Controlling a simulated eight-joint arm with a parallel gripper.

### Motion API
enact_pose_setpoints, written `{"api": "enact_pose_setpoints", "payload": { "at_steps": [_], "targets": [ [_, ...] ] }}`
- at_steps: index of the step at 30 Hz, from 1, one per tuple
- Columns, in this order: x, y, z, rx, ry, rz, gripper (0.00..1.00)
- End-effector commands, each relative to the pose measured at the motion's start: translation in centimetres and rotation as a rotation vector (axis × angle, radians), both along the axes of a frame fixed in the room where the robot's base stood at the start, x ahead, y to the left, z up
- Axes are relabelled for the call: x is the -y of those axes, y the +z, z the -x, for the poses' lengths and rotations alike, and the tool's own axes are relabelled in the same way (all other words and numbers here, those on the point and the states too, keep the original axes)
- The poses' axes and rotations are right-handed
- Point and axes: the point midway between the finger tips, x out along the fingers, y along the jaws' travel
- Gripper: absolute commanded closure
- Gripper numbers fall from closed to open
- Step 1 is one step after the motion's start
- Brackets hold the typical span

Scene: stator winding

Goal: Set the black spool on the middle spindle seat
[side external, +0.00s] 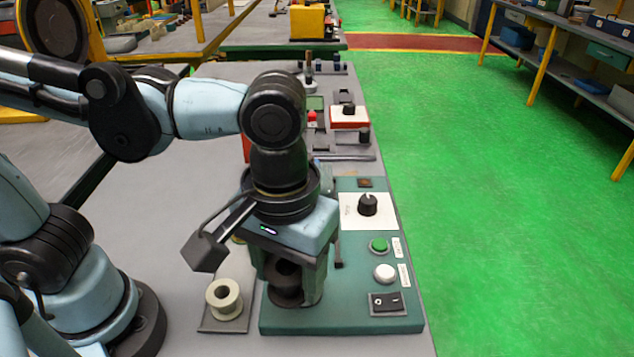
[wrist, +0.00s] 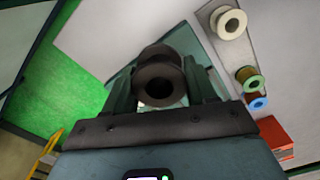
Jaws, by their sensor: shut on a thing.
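The black spool (side external: 286,287) is held between the fingers of my gripper (side external: 291,272) in the side view, over the green machine base (side external: 330,321). The spool looks upright, with its lower flange close to the base; whether it touches cannot be told. In the wrist view the black spool (wrist: 158,84) sits end-on between the two fingers of my gripper (wrist: 160,92), which are shut on it. The middle spindle seat is not visible; the spool, gripper and arm cover that area.
A cream spool (side external: 224,299) stands on a grey plate left of the base. The wrist view also shows a copper-coloured spool (wrist: 249,79) and a blue spool (wrist: 257,103). A black dial (side external: 368,204), green button (side external: 379,245), white button (side external: 385,273) and rocker switch (side external: 387,303) are on the right.

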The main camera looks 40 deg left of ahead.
Motion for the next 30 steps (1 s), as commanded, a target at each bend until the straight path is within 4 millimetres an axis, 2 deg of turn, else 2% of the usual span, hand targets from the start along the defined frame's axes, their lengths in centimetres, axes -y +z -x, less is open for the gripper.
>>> {"api": "enact_pose_setpoints", "payload": {
  "at_steps": [1,6,12,15,19,30],
  "targets": [
    [-0.8,-0.1,-1.7,0.000,0.049,0.000,0.74],
    [-4.1,-0.6,-6.8,0.001,0.189,0.000,0.74],
    [-8.6,-1.3,-11.3,0.002,0.327,0.000,0.74],
    [-10.3,-1.6,-12.7,0.002,0.372,0.000,0.74],
    [-11.7,-1.9,-13.6,0.002,0.406,-0.001,0.74],
    [-12.1,-4.1,-13.8,0.002,0.414,0.000,0.74]
  ]
}}
